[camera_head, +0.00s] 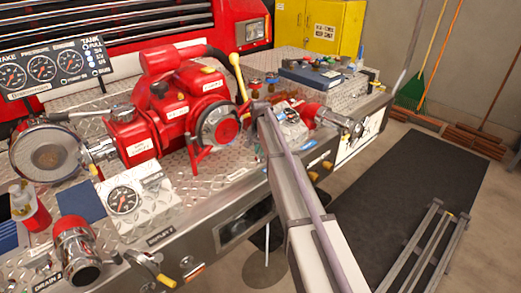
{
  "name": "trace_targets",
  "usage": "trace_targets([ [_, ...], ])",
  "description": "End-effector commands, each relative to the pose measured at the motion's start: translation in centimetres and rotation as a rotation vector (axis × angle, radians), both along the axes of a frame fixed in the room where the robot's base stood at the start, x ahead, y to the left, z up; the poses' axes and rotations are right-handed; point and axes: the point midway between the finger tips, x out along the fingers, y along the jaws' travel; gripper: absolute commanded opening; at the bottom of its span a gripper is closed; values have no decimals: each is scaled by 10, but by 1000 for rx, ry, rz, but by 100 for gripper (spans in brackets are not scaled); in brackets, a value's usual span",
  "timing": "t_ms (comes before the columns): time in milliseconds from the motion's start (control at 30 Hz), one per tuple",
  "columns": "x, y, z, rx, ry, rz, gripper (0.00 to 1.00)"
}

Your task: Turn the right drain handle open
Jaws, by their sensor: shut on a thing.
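The bumper pump (180,110) is a red unit with a large round port, mounted on the diamond-plate deck. A small yellow-tipped part (327,165) shows on the front edge at the right; it may be the right drain handle, but it is too small to be sure. My arm runs from the bottom right up to the right side of the pump. Its far end is beside the base of a long yellow lever (237,75). My gripper's fingers cannot be made out, and the arm hides part of the deck and front panel behind it.
A red outlet (75,245) and a yellow-tipped handle (150,268) are at the lower left. A gauge panel (125,200) stands nearby. A yellow cabinet (333,27) is behind. A dark mat (400,190) covers the floor at right, with a metal frame (420,250) nearby.

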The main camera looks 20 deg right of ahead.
Motion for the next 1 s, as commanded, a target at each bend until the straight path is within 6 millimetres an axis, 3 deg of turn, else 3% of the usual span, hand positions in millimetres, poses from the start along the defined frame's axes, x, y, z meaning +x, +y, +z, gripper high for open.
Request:
trace_targets([
  [1000,-1,0,0,0,1,894,0],
])
